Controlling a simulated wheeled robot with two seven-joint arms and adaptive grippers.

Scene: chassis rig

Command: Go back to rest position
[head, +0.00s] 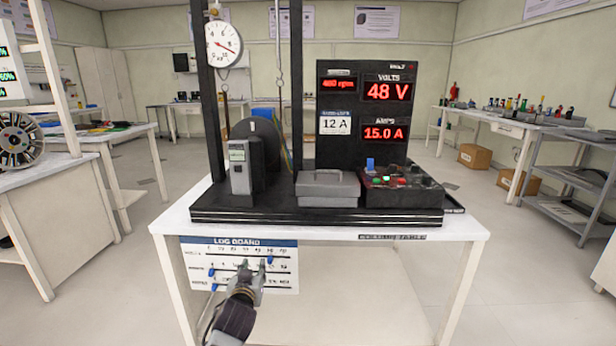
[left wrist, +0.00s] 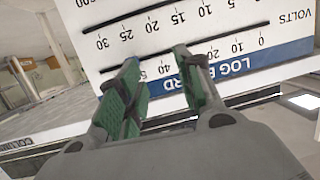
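My left gripper (head: 252,264) is in front of the log board (head: 284,284), which hangs at the front left of the table. The arm comes up from the bottom of the head view. In the left wrist view the left gripper's green-padded fingers (left wrist: 157,62) stand apart with nothing between them, close to the log board (left wrist: 225,28), which shows upside down. Whether the fingertips touch the board cannot be told. The board has slotted scales and blue sliders (head: 211,272); part of it is hidden behind the gripper. My right gripper is not in view.
The table (head: 340,232) carries a dark rig with a lit display panel (head: 362,100), a dial gauge (head: 223,44) and a grey box (head: 327,187). Side benches stand left and right, with a grey shelf (head: 570,180) at right.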

